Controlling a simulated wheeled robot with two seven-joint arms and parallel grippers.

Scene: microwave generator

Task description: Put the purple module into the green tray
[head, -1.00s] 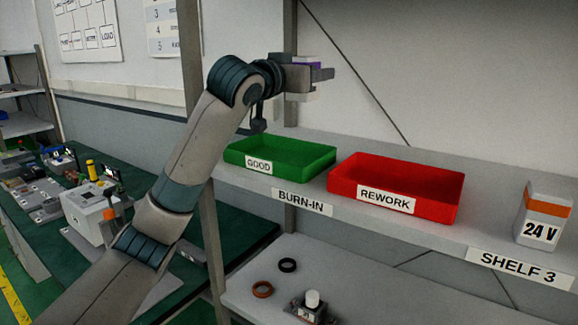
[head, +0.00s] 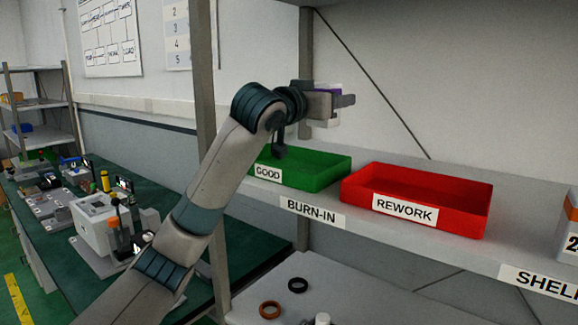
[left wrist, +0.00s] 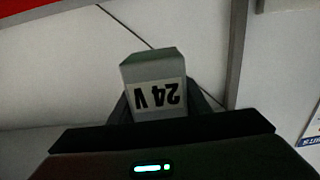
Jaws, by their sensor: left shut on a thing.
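My left gripper (head: 334,102) is shut on the purple module (head: 328,119), a white block with a purple band near its top. In the left wrist view the module (left wrist: 153,72) sits between the fingers, its "24 V" label upside down. The green tray (head: 318,178), labelled GOOD, stands on the shelf below the gripper in the head view. The module is held above tray height, apart from the tray. My arm hides the tray's left end. My right gripper is not in view.
A red tray (head: 420,197), labelled REWORK, stands right of the green one. A grey upright post (head: 203,70) stands behind my arm. An orange-banded module (head: 571,225) is cut off at the right edge. A lower shelf holds two rings (head: 298,285).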

